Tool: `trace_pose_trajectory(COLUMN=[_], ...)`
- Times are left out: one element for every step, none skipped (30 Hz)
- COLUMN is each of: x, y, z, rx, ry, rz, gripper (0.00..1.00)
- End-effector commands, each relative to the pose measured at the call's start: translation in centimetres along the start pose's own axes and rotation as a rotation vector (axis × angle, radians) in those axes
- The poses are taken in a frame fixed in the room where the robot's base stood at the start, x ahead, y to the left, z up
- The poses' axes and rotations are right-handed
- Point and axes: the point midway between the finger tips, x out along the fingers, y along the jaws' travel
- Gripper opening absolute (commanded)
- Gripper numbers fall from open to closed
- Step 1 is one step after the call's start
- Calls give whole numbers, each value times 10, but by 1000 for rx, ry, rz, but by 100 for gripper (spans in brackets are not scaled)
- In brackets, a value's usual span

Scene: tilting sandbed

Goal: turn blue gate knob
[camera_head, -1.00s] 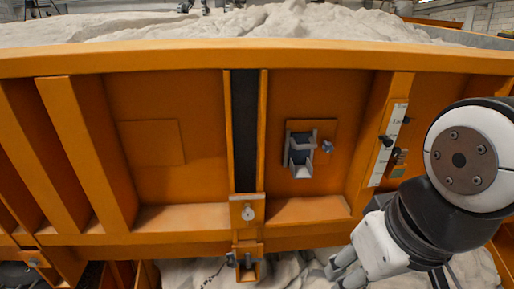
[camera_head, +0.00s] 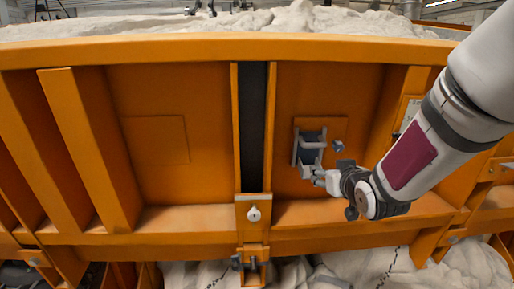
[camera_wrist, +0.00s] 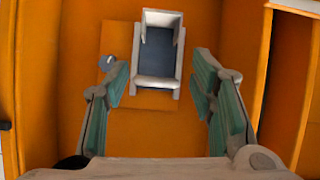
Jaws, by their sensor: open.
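The small blue knob (camera_head: 338,146) sits on the orange wall plate, just right of the gate chute (camera_head: 296,148) in the head view. In the wrist view the knob (camera_wrist: 108,61) is left of the chute (camera_wrist: 158,82) and looks blue-grey. My gripper (camera_head: 316,175) is in front of the chute's lower end, lower left of the knob. In the wrist view my gripper (camera_wrist: 161,72) is open and empty, its fingers to either side of the chute. The left fingertip appears just below the knob; I cannot tell if they touch.
A vertical dark strip (camera_head: 252,130) between orange ribs lies left of the chute. A latch bracket (camera_head: 253,213) is below it. An orange rib and a white scale (camera_head: 409,115) stand to the right, partly behind my arm. Sand (camera_head: 300,18) lies above the rim.

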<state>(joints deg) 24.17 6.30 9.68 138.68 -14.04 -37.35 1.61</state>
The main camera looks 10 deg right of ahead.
Motion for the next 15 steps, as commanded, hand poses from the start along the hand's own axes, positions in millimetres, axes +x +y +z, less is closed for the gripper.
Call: trace_pose_trajectory(x=[16, 23, 31, 37, 42, 47, 50, 53, 56, 57, 57, 57, 56, 55, 53], y=[6, 9, 14, 17, 21, 25, 29, 34, 39, 44, 48, 54, 58, 62, 67], z=[8, 10, 11, 13, 14, 16, 19, 21, 24, 26, 29, 32, 34, 36, 39], rx=[18, 28, 43, 54, 67, 85, 99, 115, 137, 152, 168, 188, 203, 216, 232], ry=[44, 79, 126, 163, 199, 248, 285, 323, 373, 410, 446, 492, 524, 554, 590], rz=[-4, -8, -12, -16, -17, -21, -22, -22, -21, -20, -19, -14, -11, -8, -3], gripper=[51, 51, 51, 51, 51, 51, 51, 51, 51, 51, 51, 51, 51, 51, 51])
